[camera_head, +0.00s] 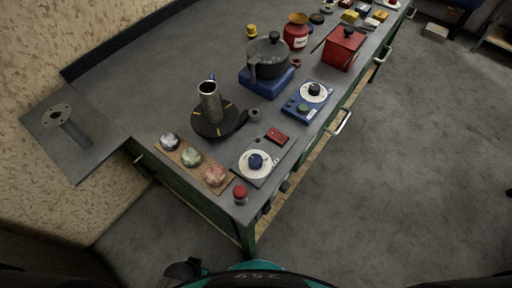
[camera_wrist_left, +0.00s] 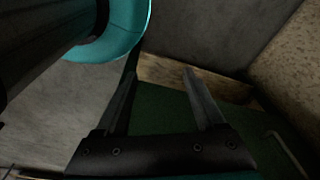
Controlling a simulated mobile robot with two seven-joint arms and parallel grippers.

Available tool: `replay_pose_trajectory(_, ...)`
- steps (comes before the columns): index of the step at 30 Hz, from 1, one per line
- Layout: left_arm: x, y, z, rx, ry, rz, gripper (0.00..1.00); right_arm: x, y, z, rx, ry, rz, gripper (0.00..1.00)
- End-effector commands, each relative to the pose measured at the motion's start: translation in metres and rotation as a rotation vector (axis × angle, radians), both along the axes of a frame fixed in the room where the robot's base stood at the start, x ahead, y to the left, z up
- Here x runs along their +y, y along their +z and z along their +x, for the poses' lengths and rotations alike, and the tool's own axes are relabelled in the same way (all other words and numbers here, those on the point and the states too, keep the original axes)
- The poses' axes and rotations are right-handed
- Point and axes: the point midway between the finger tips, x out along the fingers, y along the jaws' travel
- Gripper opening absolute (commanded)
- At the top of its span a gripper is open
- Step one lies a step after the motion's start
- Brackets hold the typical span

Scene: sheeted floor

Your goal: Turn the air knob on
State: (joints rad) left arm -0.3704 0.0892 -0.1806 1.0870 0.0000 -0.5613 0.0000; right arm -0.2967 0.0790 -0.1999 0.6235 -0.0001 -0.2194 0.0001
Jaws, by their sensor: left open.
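Several knobs stand on the workbench (camera_head: 150,60) in the head view. A blue knob (camera_head: 256,161) sits on a white dial with a dark base near the bench's front corner. A black knob (camera_head: 314,89) sits on a white dial on a blue base farther back. A small red-topped knob or jar (camera_head: 240,194) stands at the near corner. I cannot read any label that marks the air knob. My left gripper (camera_wrist_left: 160,72) is open and empty in the left wrist view, facing green and wooden surfaces. Its dark part (camera_head: 185,269) shows low in the head view, well below the bench top. My right gripper is not visible.
A wooden strip with several round stones (camera_head: 191,157), a metal cup (camera_head: 209,98) on a black disc, a dark pot (camera_head: 268,57), a red box (camera_head: 343,47) and a red jar (camera_head: 296,35) crowd the bench. Handles (camera_head: 343,122) stick out along its front.

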Motion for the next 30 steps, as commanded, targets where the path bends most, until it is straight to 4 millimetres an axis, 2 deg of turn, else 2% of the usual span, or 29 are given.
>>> replay_pose_trajectory(1,-0.001,0.021,0.012,-0.013,0.002,-0.001,0.71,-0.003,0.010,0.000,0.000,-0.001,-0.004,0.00)
replay_pose_trajectory(8,-0.008,0.101,0.054,-0.047,0.010,-0.005,0.71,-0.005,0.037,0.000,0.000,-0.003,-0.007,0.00)
replay_pose_trajectory(12,-0.010,0.156,0.074,-0.068,0.014,-0.007,0.71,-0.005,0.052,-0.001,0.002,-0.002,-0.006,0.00)
replay_pose_trajectory(18,-0.013,0.239,0.092,-0.099,0.020,-0.011,0.71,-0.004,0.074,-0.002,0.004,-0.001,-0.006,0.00)
replay_pose_trajectory(25,-0.021,0.330,0.104,-0.135,0.018,-0.032,0.71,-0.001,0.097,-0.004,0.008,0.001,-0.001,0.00)
replay_pose_trajectory(28,-0.032,0.371,0.111,-0.153,0.004,-0.062,0.71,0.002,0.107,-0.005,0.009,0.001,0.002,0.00)
replay_pose_trajectory(30,-0.053,0.405,0.122,-0.168,-0.027,-0.111,0.71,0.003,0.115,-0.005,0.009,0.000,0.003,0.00)
